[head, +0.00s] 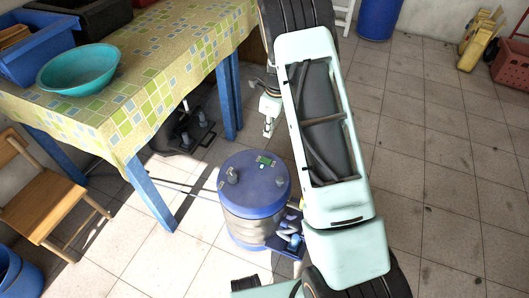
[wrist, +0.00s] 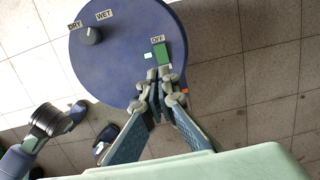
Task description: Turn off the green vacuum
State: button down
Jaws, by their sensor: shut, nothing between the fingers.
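The vacuum (head: 242,222) stands on the floor, with a blue round lid and a grey body above a blue base. Its lid fills the top of the wrist view (wrist: 112,66). The lid has a green switch (wrist: 162,53) beside an OFF label, with a small pale square next to it. A dark knob (wrist: 91,36) marked DRY and WET sits farther left. My gripper (wrist: 160,88) is shut and empty over the lid's edge, with its tips just below the switch. Contact is unclear.
A wooden chair (head: 45,195) is at far left. A blue barrel (head: 379,17) stands at the back.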

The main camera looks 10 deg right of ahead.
aim_at(263, 159)
jog(key=f+b, duration=0.1)
jog(key=f, duration=0.3)
jog(key=f+b, duration=0.1)
jog(key=f, duration=0.3)
jog(key=a+f+b, duration=0.1)
jog(key=f, duration=0.3)
jog(key=shift+w+a+f, duration=0.1)
jog(key=shift+w+f, duration=0.25)
jog(key=shift+w, duration=0.05)
jog(key=shift+a+f, duration=0.1)
jog(key=shift+f, duration=0.5)
jog(key=shift+w+a+f+b, duration=0.1)
jog(key=shift+f+b, duration=0.4)
jog(key=shift+r, duration=0.15)
